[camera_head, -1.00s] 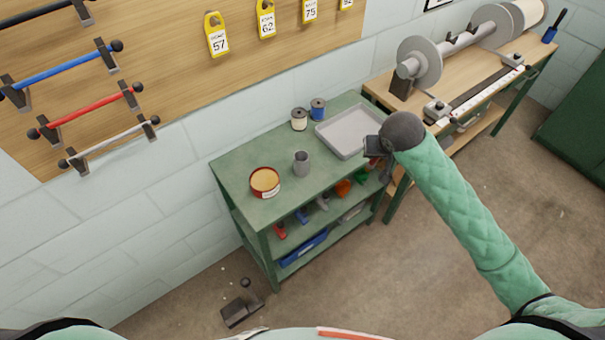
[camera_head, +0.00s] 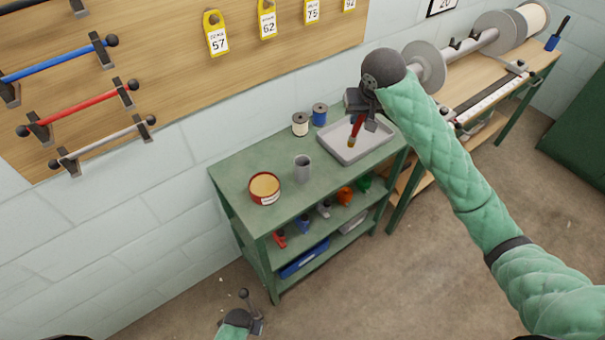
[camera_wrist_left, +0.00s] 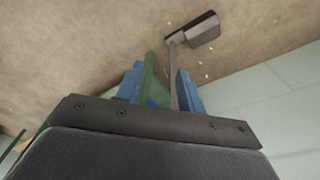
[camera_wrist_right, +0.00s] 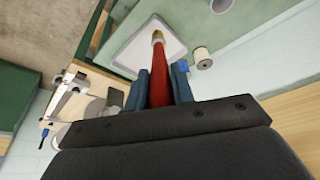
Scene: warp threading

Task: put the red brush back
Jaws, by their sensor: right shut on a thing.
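The red brush (camera_head: 356,128) is in my right gripper (camera_head: 368,112), which is shut on its handle. It points down over the grey tray (camera_head: 377,148) on the green cart's top. I cannot tell whether the tip touches the tray. A grey cup (camera_head: 302,169) and an open tin (camera_head: 264,188) with tan contents stand left of the tray. My left gripper (camera_wrist_left: 160,88) is low, near the bottom of the head view; its pads are apart.
A white spool (camera_head: 299,124) and a blue spool (camera_head: 319,114) stand behind the tray. The cart's lower shelf (camera_head: 300,262) holds coloured items. A bench with a roller (camera_head: 470,40) is at the right. A dustpan (camera_wrist_left: 200,30) lies on the floor.

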